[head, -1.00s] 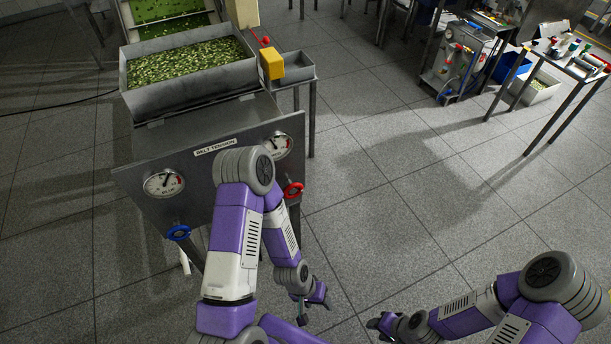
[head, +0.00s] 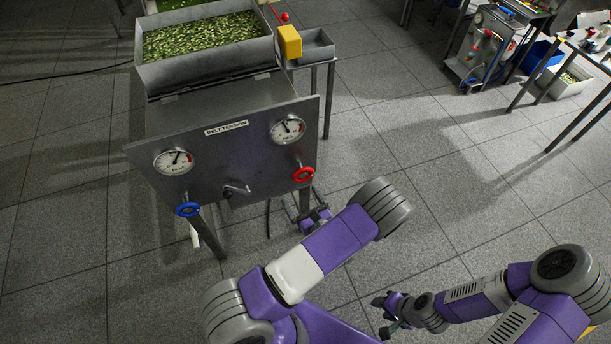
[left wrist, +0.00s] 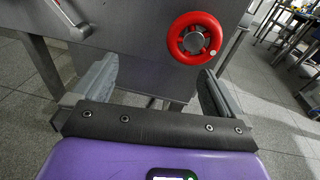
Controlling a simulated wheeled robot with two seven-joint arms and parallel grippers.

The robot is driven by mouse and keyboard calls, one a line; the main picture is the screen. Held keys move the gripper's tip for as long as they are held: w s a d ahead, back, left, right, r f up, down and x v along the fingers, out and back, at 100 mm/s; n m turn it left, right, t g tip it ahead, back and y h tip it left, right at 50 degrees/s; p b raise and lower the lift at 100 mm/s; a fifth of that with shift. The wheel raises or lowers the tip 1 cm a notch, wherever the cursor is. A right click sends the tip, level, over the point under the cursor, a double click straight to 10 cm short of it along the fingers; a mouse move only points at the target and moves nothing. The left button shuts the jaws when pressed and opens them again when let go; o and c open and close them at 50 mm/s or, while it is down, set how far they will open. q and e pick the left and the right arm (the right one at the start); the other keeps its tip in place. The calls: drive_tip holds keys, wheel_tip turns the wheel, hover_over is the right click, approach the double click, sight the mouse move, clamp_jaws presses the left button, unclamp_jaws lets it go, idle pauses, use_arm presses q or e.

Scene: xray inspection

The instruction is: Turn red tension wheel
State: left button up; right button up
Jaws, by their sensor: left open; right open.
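The red tension wheel (head: 303,174) sits at the lower right of the grey belt tension panel (head: 235,155), under the right gauge. In the left wrist view the red wheel (left wrist: 194,38) is large, upper right of centre, with a grey hub and a pale spot on its rim. My left gripper (head: 308,210) is below the wheel in the head view. Its two fingers (left wrist: 155,85) are spread and empty, with the wheel beyond them and apart from them. My right gripper (head: 381,316) is open and empty over the floor at lower right.
A blue wheel (head: 187,209) is at the panel's lower left, with a metal lever (head: 237,188) between the wheels. Two gauges sit above. A yellow box (head: 289,41) and a tray of green pieces (head: 205,50) are behind.

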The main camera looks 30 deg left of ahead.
sight(304, 177)
use_arm(q)
drive_tip(key=w+a+t, duration=0.1)
drive_tip(key=w, duration=0.1)
drive_tip(key=w+a+r+m+b, duration=0.1)
drive_tip(key=w, duration=0.2)
drive_tip(key=w+a+t, duration=0.1)
drive_tip(key=w, duration=0.1)
drive_tip(key=shift+w+a+r+m+t+h+b, duration=0.2)
drive_tip(key=shift+a+r+m+t+h+b, duration=0.1)
drive_tip(key=shift+a+b, duration=0.1)
drive_tip(key=c, duration=0.9)
